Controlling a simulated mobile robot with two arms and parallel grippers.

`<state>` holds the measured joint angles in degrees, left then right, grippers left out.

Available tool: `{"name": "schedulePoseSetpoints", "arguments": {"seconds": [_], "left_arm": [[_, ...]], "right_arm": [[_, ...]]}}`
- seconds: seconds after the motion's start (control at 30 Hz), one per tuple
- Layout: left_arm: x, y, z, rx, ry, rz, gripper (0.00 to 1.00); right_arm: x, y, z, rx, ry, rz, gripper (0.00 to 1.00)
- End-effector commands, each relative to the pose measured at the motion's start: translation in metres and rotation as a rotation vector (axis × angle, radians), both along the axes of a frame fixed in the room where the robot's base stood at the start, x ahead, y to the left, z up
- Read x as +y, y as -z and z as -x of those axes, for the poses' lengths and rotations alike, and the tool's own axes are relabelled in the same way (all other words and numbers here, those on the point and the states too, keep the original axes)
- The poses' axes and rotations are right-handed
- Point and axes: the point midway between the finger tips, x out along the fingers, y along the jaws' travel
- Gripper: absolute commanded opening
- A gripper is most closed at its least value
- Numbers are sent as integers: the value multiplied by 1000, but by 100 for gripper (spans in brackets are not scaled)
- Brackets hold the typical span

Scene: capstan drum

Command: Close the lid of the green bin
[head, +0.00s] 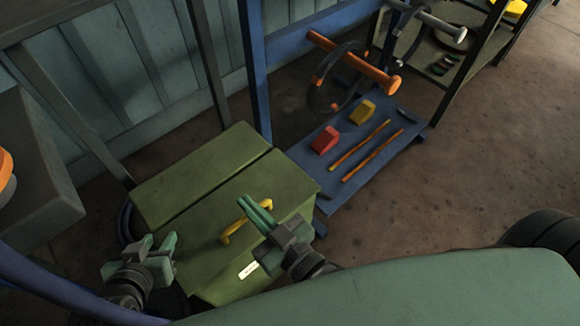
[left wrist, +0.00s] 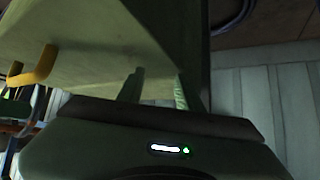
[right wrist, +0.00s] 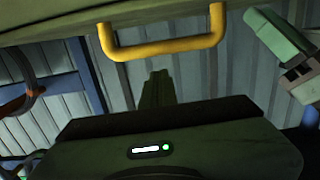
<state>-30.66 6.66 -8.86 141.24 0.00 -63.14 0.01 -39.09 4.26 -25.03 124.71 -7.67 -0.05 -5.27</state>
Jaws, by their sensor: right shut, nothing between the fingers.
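The green bin (head: 307,212) stands below me in the head view. Its lid (head: 195,245) carries a yellow handle (head: 232,234) and lies about level with the rear top panel (head: 200,170), a dark seam between them. I cannot tell whether it is fully down. My right gripper (head: 255,211) is shut and empty over the lid, right of the handle; the handle also shows in the right wrist view (right wrist: 163,49). My left gripper (head: 157,243) is open and empty by the lid's left edge. It also shows in the right wrist view (right wrist: 280,38).
A blue board (head: 350,185) right of the bin holds a red block (head: 324,139), a yellow block (head: 362,112) and two orange rods (head: 372,155). A blue post (head: 257,75) rises behind the bin. A dark box (head: 40,170) stands at left.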

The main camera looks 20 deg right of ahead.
Motion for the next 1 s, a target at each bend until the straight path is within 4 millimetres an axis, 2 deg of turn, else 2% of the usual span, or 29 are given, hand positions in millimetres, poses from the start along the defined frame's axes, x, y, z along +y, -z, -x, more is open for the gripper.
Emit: {"name": "schedulePoseSetpoints", "arguments": {"seconds": [0.23, 0.5, 0.83, 1.0], "left_arm": [[0, 0, 0, 2, 0, 0, 36], [0, 0, 0, 2, 0, 0, 36], [0, -1, 0, 1, 0, 0, 36], [0, -1, 0, 1, 0, 0, 36]], "right_arm": [[7, -43, -16, 9, 1, 4, 0], [-14, -43, 33, 20, -1, 9, 0], [-32, -47, 77, 20, -1, 9, 0], [-42, -42, 57, 41, 18, 29, 0]]}}
